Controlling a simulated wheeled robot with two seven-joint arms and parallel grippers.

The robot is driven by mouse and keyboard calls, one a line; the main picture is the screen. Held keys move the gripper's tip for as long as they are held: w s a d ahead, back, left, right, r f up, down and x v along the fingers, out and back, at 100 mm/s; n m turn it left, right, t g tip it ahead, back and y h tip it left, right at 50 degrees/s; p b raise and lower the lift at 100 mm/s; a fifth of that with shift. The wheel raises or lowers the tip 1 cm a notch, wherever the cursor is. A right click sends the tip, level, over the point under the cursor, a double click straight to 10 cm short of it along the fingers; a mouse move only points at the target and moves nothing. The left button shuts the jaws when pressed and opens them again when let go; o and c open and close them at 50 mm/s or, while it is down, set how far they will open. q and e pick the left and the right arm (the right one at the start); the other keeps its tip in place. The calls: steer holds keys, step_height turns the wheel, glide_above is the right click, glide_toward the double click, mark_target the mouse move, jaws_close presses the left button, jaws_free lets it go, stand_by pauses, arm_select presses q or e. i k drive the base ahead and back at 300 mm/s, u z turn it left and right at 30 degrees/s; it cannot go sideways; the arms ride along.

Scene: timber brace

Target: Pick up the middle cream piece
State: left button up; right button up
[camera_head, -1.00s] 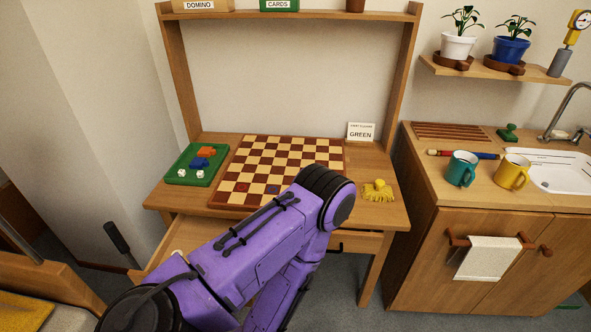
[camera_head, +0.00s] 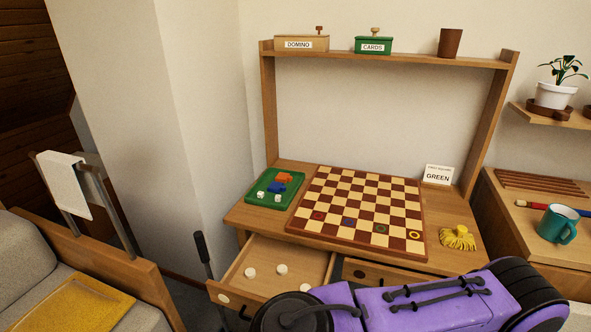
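Several round cream spots show at the open drawer (camera_head: 262,250) under the desk. Inside it, one cream piece (camera_head: 250,272) lies at the left, a second (camera_head: 282,269) in the middle and a third (camera_head: 305,287) at the right, close to my purple arm. They lie apart from one another. A further cream disc (camera_head: 223,298) sits on the drawer's front and looks like its knob. My purple arm crosses the bottom of the view and hides part of the drawer. Neither gripper is in view.
A checkered board (camera_head: 365,205) with coloured rings fills the desk's middle. A green tray (camera_head: 274,188) with dice and blocks stands left of it, a yellow brush-like thing (camera_head: 458,238) right. A dark lever (camera_head: 203,262) rises left of the drawer. A sofa (camera_head: 40,255) is at far left.

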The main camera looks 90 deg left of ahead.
mark_target(282, 270)
steer(key=k, duration=0.55)
steer(key=u, duration=1.7)
steer(key=i, duration=0.3)
steer(key=u, duration=0.1)
